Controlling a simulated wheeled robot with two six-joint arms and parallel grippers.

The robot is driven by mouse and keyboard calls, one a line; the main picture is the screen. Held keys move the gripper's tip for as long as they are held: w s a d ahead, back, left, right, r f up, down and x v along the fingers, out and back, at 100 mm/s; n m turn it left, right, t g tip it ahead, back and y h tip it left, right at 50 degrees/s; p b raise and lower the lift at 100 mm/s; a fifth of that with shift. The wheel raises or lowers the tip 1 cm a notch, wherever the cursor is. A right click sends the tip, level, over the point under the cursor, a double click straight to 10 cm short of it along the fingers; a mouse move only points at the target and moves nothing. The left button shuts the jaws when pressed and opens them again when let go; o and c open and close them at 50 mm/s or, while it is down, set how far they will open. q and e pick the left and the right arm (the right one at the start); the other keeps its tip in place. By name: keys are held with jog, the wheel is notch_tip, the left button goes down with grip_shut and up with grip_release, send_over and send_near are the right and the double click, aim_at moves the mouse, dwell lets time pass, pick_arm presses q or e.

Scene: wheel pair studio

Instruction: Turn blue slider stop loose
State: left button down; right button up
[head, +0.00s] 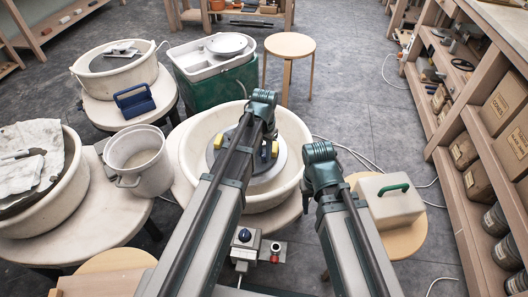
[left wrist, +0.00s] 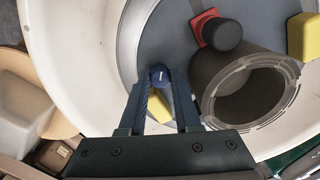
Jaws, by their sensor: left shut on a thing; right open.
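The blue slider stop (left wrist: 159,76) is a small round dark-blue knob with a white mark, beside the grey wheel head in the left wrist view. The fingers of my left gripper (left wrist: 160,88) are closed around it, one on each side. A yellow block (left wrist: 157,106) shows between the fingers, just behind the knob.
The white basin (head: 291,128) surrounds the wheel head (left wrist: 165,35). A grey hollow cylinder (left wrist: 205,72), a red-based black knob (left wrist: 220,35) and another yellow block (left wrist: 305,35) stand close to my left gripper. A grey bucket (head: 151,175) stands left, a lidded box (head: 388,205) right.

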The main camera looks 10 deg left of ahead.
pick_arm(q)
jog(key=n, duration=0.3)
jog(key=shift+n, duration=2.1)
jog(key=c, duration=0.6)
grip_release()
jog(key=shift+r, duration=0.1)
notch_tip(320, 180, up, 14)
jog(key=p, duration=1.4)
jog(key=shift+f, duration=0.2)
